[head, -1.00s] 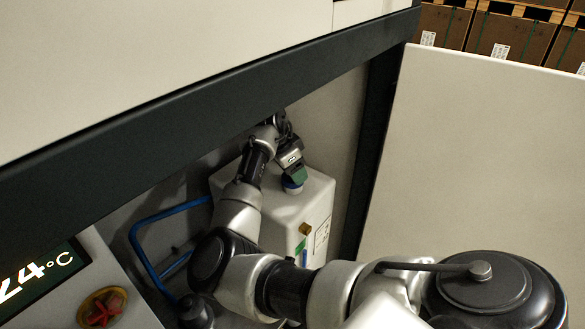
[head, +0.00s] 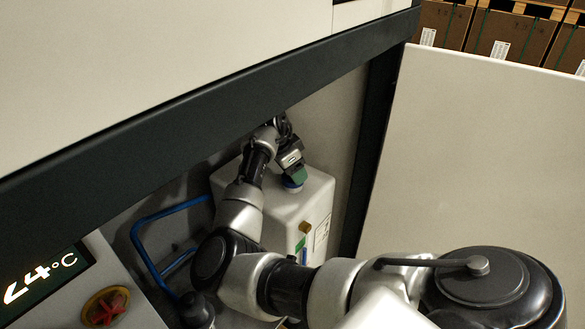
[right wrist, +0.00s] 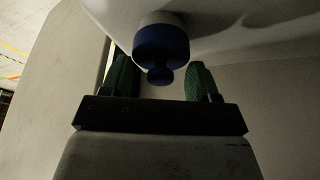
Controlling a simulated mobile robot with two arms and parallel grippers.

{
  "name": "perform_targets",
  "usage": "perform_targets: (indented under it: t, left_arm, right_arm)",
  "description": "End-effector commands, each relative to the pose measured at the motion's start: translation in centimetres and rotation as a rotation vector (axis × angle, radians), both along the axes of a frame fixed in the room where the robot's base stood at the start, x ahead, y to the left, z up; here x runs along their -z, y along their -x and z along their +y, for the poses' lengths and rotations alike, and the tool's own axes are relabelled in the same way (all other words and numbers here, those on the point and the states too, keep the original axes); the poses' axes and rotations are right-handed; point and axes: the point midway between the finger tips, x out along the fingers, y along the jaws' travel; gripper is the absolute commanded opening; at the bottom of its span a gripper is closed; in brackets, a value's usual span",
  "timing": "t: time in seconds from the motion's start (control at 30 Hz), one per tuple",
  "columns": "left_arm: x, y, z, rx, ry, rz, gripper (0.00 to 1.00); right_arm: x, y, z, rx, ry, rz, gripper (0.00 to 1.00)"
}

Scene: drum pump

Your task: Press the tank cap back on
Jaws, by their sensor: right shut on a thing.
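The white tank (head: 285,207) stands inside the open cabinet bay. Its blue cap (head: 292,184) shows at the top of the tank, just under my right gripper (head: 297,174). In the right wrist view the blue cap (right wrist: 161,46) with its small knob lies between the two green fingers of my right gripper (right wrist: 161,80), against a pale neck on the tank. The gripper is shut on the cap. I cannot tell whether the cap is fully seated. My left gripper is not in view.
A blue pipe (head: 150,250) runs left of the tank. A dark frame beam (head: 200,108) crosses above the bay, and a pale panel (head: 480,160) stands to the right. A temperature display (head: 40,275) and a red knob (head: 105,307) are at lower left.

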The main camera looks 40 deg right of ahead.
Motion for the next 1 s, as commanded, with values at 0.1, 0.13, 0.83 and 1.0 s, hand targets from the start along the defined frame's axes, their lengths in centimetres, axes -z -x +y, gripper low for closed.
perform_targets:
  t: [0.1,0.13,0.83,1.0]
  left_arm:
    - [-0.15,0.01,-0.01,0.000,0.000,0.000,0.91]
    - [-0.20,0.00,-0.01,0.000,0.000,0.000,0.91]
    - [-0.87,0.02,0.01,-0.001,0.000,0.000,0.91]
    - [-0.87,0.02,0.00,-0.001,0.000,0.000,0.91]
  right_arm:
    - [-0.04,0.01,0.00,0.000,0.000,0.000,0.35]
    - [-0.04,0.01,-0.01,0.000,0.000,0.000,0.35]
    - [0.21,0.01,0.00,0.000,0.000,0.000,0.35]
    - [0.20,0.01,-0.01,0.000,0.000,0.000,0.74]
